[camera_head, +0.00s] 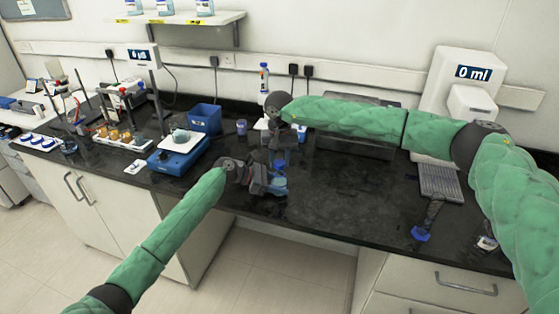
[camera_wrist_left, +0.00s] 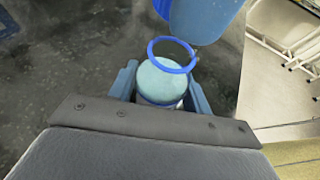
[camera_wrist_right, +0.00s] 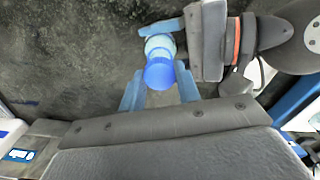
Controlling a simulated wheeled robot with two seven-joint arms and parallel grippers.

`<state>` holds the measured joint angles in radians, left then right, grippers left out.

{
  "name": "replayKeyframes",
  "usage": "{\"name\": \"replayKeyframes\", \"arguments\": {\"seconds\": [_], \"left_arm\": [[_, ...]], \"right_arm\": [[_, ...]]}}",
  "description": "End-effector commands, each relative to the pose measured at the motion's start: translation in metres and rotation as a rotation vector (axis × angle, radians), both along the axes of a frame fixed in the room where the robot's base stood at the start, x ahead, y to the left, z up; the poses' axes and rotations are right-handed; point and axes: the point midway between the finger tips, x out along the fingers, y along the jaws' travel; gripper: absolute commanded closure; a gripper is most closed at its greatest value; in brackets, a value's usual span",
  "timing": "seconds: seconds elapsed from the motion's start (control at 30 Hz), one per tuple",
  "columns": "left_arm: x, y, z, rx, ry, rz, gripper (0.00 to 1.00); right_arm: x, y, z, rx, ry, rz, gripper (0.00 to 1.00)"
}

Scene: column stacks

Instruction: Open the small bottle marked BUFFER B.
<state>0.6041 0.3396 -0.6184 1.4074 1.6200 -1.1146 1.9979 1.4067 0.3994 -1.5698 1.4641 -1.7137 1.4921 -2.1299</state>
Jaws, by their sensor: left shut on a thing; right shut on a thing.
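The small bottle (camera_head: 280,186) is held upright above the front part of the bench. My left gripper (camera_head: 268,184) is shut on its body; in the left wrist view its pale round shoulder (camera_wrist_left: 160,82) sits between the fingers. My right gripper (camera_head: 283,157) is above and shut on the blue cap (camera_wrist_right: 158,74). The label is not readable.
A blue bin (camera_head: 204,119) and a blue balance (camera_head: 178,155) stand to the left, a small blue cup (camera_head: 241,127) behind. A dispenser reading 0 ml (camera_head: 470,76) stands at the right. A blue-ended item (camera_head: 420,233) lies at the right front. The bench between is mostly clear.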

Motion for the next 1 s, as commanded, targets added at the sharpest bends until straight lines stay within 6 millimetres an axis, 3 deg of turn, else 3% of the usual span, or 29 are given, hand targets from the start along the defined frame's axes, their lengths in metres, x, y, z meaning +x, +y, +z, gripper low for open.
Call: {"name": "replayKeyframes", "arguments": {"seconds": [0.33,0.6,0.63,0.7,0.77,1.0], "left_arm": [[0.000,0.000,0.001,-0.001,-0.001,0.001,1.00],[0.000,0.000,0.001,-0.001,-0.001,0.001,1.00],[0.000,0.000,0.001,-0.001,-0.001,0.001,0.47],[0.000,0.000,0.001,-0.001,-0.001,0.001,0.34],[0.000,0.000,0.001,-0.001,-0.001,0.001,0.26],[0.000,0.000,0.001,-0.001,0.000,0.001,0.26]], "right_arm": [[0.001,0.000,0.034,0.000,-0.001,0.000,0.95],[0.001,0.000,0.039,0.000,0.000,0.000,0.95],[0.001,0.000,0.039,0.000,0.000,0.000,0.95],[0.001,0.000,0.039,0.000,0.000,0.000,0.95],[0.001,0.000,0.039,0.000,0.000,0.000,0.95],[0.000,0.000,0.038,0.000,0.000,0.000,0.95]]}}
